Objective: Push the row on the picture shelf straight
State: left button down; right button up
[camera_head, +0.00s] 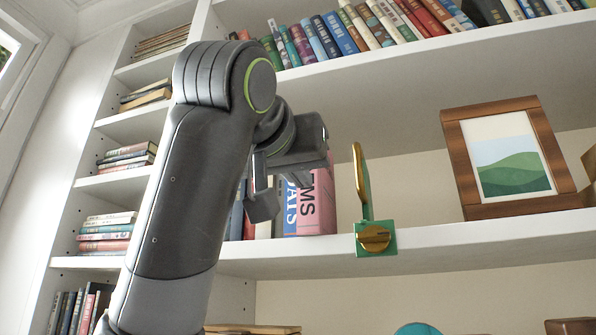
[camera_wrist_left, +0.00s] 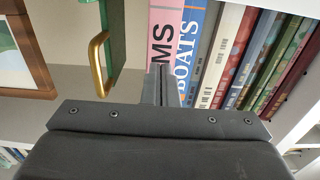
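The book row stands upright on the shelf (camera_head: 440,238) that also holds the picture. Its right end has a pink book (camera_head: 318,208) and a blue book lettered BOATS (camera_head: 291,212); both show in the wrist view, pink (camera_wrist_left: 166,22) and blue (camera_wrist_left: 189,50). Beyond them are a cream book (camera_wrist_left: 230,60), a red book (camera_wrist_left: 258,60) and several others. My left gripper (camera_head: 264,205) is in front of the row and hides much of it. In the wrist view its fingers (camera_wrist_left: 163,88) are together before the pink and blue spines; I cannot tell whether they touch. My right gripper is out of view.
A green bookend with gold fittings (camera_head: 376,240) stands just right of the pink book, its gold handle (camera_wrist_left: 98,62) jutting forward. A wood-framed picture (camera_head: 510,160) stands farther right. Bare shelf lies between them. The upper shelf (camera_head: 400,60) holds more books.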

pick_arm(q)
jog(key=shift+w, duration=0.25)
jog(key=shift+w+d, duration=0.1)
jog(key=shift+w+d+p, duration=0.1)
jog(key=shift+w+p, duration=0.25)
jog(key=shift+w+d+p, duration=0.25)
jog(key=shift+w+p, duration=0.05)
jog(key=shift+w, duration=0.4)
jog(key=shift+p+x, duration=0.4)
jog(key=shift+x, duration=0.6)
jog(key=b+v, duration=0.2)
jog(key=v, duration=0.2)
